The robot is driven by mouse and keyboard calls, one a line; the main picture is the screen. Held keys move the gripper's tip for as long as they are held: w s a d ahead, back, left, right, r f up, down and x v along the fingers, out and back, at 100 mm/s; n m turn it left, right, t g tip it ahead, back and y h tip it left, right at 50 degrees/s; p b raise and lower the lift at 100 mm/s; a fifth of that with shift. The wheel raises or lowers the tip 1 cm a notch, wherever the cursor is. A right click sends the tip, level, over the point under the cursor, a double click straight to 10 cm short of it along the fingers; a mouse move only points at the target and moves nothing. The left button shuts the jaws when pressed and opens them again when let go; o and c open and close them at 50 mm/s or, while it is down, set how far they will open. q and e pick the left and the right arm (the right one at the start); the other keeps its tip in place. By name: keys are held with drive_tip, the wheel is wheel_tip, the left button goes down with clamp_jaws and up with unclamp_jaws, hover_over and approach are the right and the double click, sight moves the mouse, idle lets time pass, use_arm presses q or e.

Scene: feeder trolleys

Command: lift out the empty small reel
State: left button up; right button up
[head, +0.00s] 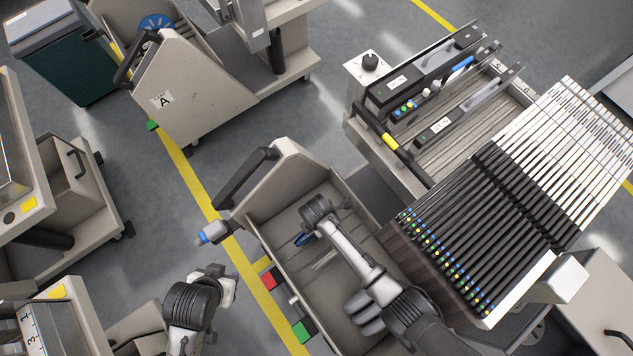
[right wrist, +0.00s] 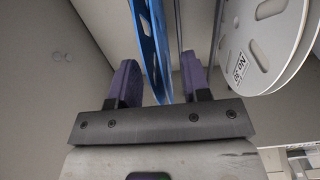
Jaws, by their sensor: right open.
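A thin blue reel (right wrist: 153,45) stands nearly edge-on between the two purple-padded fingers of my right gripper (right wrist: 160,80) in the right wrist view. The fingers are apart, with a gap visible on the left side of the reel. In the head view a bit of the blue reel (head: 302,240) shows inside the middle trolley's bin, beside the end of my right arm. Whether the blue reel is empty cannot be told. My left gripper (head: 222,290) is only partly visible at the lower left, outside the bin, and its fingers are not clear.
A pale reel with a printed label (right wrist: 262,45) stands close on the right in the wrist view. The bin's walls (head: 275,265) surround my right gripper. A feeder rack (head: 450,240) stands close on the right.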

drive_tip(key=shift+c, duration=0.3)
clamp_jaws()
